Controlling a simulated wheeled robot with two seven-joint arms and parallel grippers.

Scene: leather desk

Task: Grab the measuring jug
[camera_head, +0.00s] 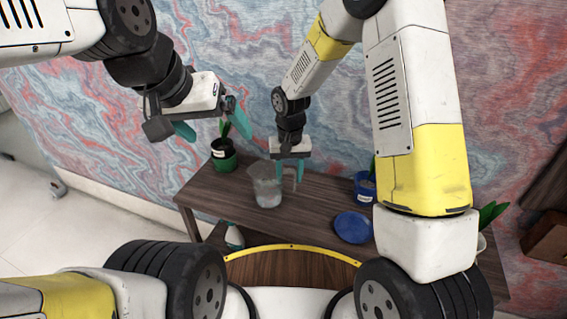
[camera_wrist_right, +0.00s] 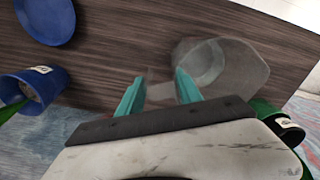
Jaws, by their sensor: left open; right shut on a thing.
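The measuring jug (camera_head: 265,187) is a clear, greyish vessel standing on the dark wooden desk (camera_head: 315,212). It also shows in the right wrist view (camera_wrist_right: 243,72), with its mouth to the right of the fingers. My right gripper (camera_head: 290,180) is at the jug's right side, pointing down. Its teal fingers are shut on the jug's handle (camera_wrist_right: 160,91), which shows between them in the wrist view. My left gripper (camera_head: 215,134) is open and empty, raised in the air to the left, above the desk's far left part.
A green pot with a plant (camera_head: 224,160) stands left of the jug. A blue pot (camera_head: 365,187) and a blue plate (camera_head: 353,227) are to the right. A whitish bottle-like object (camera_head: 234,237) is near the front left edge. The desk's back touches a patterned wall.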

